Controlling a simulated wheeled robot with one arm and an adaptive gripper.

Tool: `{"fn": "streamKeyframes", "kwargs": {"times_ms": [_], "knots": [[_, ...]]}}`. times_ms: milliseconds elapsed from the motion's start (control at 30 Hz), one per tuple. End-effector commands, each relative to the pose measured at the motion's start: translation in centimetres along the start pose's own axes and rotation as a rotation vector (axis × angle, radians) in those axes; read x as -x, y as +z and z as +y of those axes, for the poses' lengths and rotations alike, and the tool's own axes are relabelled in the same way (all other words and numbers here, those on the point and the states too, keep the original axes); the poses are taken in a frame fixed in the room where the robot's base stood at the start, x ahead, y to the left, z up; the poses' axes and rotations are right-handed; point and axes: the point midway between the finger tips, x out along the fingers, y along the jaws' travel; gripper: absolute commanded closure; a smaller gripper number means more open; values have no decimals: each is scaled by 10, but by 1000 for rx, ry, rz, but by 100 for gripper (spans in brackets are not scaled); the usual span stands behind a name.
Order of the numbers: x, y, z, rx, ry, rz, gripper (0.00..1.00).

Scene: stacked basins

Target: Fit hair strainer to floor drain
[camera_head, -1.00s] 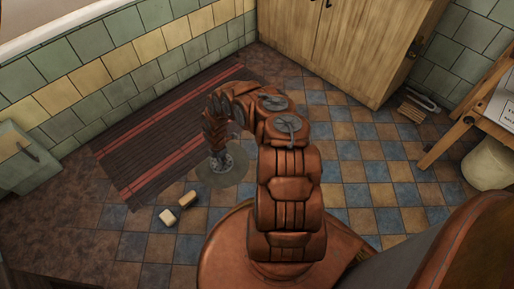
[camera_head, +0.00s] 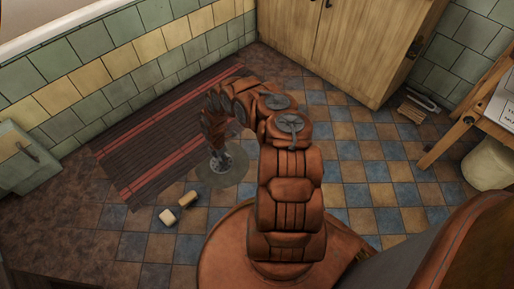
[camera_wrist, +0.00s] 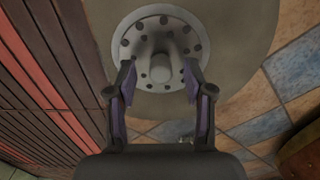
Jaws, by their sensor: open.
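The hair strainer (camera_wrist: 139,29) is a pale grey disc with a ring of holes and a raised central knob. It lies near the middle of a round, dull floor patch (camera_wrist: 236,30), where the floor drain is. The drain opening is hidden under the disc, and I cannot tell how snugly the disc sits. In the head view the strainer (camera_head: 222,165) shows under my gripper (camera_head: 217,149). In the wrist view my gripper (camera_wrist: 159,77) is open, its purple-padded fingers on either side of the knob with gaps visible. It points down over the disc.
A dark red-striped mat (camera_head: 150,135) lies just left of the drain. A wooden cabinet (camera_head: 365,45) stands at the back. The checkered floor (camera_head: 370,180) to the right is clear.

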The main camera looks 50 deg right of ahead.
Motion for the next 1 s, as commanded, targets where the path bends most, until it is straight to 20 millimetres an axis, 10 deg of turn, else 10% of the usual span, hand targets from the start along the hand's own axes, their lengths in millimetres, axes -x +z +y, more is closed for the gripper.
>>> {"fn": "streamKeyframes", "kwargs": {"times_ms": [1000], "knots": [[102, 1, -1, 0, -1, -2, 48]]}}
